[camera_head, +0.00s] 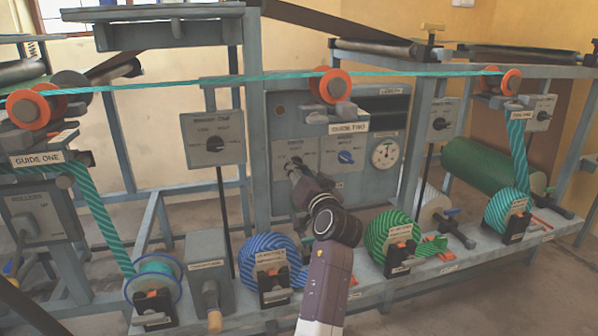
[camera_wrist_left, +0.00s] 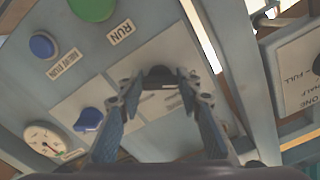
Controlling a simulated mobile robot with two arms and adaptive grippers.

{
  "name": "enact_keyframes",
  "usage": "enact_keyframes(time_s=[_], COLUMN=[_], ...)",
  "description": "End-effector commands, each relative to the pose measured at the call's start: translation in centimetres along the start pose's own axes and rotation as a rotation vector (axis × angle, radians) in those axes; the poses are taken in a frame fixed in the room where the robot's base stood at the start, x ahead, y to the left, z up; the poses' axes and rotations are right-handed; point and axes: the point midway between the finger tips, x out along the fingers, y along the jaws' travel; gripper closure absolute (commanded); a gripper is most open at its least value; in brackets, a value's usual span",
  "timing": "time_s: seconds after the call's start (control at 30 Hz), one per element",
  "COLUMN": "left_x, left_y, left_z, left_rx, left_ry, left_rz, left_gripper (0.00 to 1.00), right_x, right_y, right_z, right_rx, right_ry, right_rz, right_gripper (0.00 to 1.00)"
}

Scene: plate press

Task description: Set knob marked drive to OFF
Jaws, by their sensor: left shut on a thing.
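A dark knob (camera_wrist_left: 160,78) is on a pale plate of the middle grey control panel (camera_head: 276,187). My left gripper (camera_head: 296,168) reaches up to this panel from below. In the left wrist view its two blue-grey fingers (camera_wrist_left: 160,90) are closed on the knob from both sides. The fingers partly cover the knob and its plate, so its pointer position and full marking cannot be read. Beside it, on the neighbouring plate, is a blue knob (camera_head: 345,156), also seen in the left wrist view (camera_wrist_left: 88,119). My right gripper is not in view.
A round white gauge (camera_head: 384,153) is right of the blue knob. A green RUN button (camera_wrist_left: 92,5) and a blue button (camera_wrist_left: 43,45) are nearby. Striped rolls (camera_head: 268,255) stand on the bench below. A teal band (camera_head: 230,79) runs across above the panel.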

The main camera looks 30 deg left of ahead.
Motion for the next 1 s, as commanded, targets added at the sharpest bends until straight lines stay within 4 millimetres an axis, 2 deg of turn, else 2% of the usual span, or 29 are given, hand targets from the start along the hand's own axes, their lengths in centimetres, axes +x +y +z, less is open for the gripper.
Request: enact_keyframes(time_s=[0.17,0.2,0.33,0.67,0.77,1.0], left_x=[0.0,0.0,0.0,0.0,0.0,0.0], left_y=[0.0,0.0,0.0,-0.2,-0.7,-3.1], left_z=[0.1,0.1,0.1,-0.3,-1.3,-5.5], left_rx=[-0.004,-0.004,-0.003,-0.003,-0.004,-0.007], left_ry=[-0.003,-0.003,-0.002,0.000,0.000,0.002], left_rz=[0.001,0.001,0.001,0.000,-0.001,-0.002], left_gripper=[0.92,0.64,0.50,0.50,0.50,0.50], right_x=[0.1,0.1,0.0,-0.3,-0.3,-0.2], right_y=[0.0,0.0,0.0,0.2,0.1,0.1], right_z=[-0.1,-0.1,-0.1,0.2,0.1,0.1], right_rx=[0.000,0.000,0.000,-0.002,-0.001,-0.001], right_ry=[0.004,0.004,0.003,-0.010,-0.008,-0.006], right_rz=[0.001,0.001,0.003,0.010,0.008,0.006], right_gripper=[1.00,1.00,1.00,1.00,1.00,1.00])
